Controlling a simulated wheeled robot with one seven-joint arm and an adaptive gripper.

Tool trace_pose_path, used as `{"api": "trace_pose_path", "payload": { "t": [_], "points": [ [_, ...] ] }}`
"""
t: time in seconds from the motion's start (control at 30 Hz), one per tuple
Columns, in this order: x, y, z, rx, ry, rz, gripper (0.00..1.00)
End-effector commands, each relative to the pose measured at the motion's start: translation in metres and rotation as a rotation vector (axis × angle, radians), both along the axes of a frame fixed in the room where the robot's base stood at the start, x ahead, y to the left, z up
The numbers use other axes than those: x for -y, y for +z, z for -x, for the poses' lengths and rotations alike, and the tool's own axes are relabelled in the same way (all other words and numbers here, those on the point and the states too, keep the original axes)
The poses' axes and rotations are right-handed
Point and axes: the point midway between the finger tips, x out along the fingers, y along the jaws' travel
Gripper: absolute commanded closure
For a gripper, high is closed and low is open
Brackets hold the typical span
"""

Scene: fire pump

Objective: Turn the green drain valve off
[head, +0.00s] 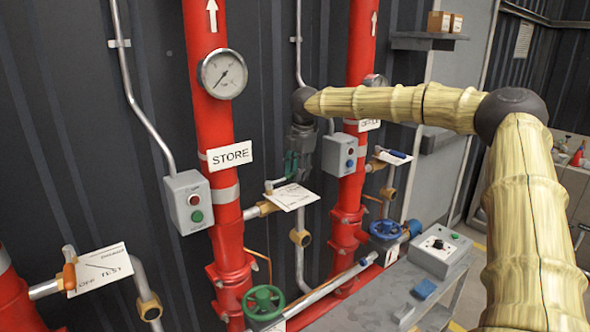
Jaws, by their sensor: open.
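The drain valve's green handle (290,166) is on a branch of the red STORE pipe (228,185), above a white marked card (292,196). The handle looks upright and is partly hidden by my gripper. My gripper (297,172) points down at the handle, with its fingers open and right beside it. I cannot tell whether the fingers touch the handle or stand on both sides of it. The writing on this card is too small to read.
A green handwheel (263,302) and a blue handwheel (387,230) sit lower down. A valve with an orange handle (68,276) is at left, and one with a blue handle (396,154) is at right. A grey button box (188,202) and a gauge (223,74) are nearby.

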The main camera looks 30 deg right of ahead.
Motion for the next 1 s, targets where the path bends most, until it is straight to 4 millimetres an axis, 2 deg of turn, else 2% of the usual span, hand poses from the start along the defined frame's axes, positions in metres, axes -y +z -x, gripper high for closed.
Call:
{"api": "trace_pose_path", "payload": {
  "t": [0.33,0.57,1.0],
  "points": [
    [-0.0025,-0.0071,-0.0074,-0.004,0.003,0.0,0.59],
    [-0.0009,-0.0059,-0.0062,-0.003,0.001,0.0,1.0],
    [-0.0087,-0.0049,-0.0097,-0.002,-0.001,0.0,1.0]
  ]
}}
